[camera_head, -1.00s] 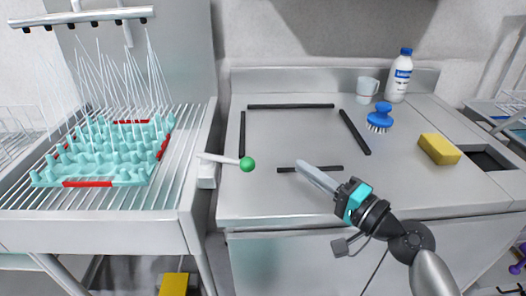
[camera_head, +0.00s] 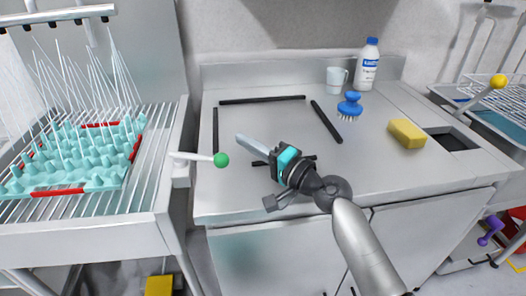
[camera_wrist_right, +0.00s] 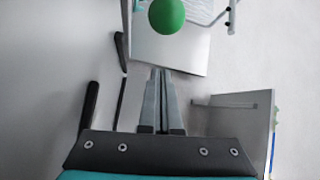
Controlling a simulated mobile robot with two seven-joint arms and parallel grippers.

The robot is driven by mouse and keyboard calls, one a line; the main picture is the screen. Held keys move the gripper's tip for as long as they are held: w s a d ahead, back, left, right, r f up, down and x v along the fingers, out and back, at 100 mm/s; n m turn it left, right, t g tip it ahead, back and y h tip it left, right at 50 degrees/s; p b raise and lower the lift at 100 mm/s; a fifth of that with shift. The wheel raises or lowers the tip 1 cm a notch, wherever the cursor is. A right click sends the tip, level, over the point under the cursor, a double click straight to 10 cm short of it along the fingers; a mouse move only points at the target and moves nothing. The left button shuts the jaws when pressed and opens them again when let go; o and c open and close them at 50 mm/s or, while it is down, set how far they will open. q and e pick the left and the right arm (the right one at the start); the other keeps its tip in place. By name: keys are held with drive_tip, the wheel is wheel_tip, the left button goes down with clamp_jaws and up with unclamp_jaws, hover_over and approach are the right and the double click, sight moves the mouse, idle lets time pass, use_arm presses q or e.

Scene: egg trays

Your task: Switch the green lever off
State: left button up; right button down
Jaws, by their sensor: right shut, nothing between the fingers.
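The green lever is a pale rod ending in a green ball (camera_head: 221,160). It sticks out to the right from the side of the wire rack stand, roughly level. In the right wrist view the green ball (camera_wrist_right: 166,15) is at the top, beyond my fingertips. My right gripper (camera_head: 238,138) is shut and empty above the steel counter. Its fingertips point up and left, a little to the right of the ball and apart from it in the picture. My left gripper is not in view.
A teal egg tray (camera_head: 75,165) with red edges lies on the wire rack (camera_head: 150,125) at left. The steel counter (camera_head: 225,190) holds black strips, a mug (camera_head: 337,78), a bottle (camera_head: 368,65), a blue brush (camera_head: 350,104) and a yellow sponge (camera_head: 407,133). A yellow ball (camera_head: 498,81) shows at far right.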

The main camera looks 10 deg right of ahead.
drive_tip(key=shift+s+a+f+p, duration=0.2)
drive_tip(key=shift+s+a, duration=0.4)
drive_tip(key=shift+s, duration=0.15)
drive_tip(key=shift+s+a+f+p, duration=0.15)
drive_tip(key=shift+s+a, duration=0.4)
drive_tip(key=shift+s, duration=0.2)
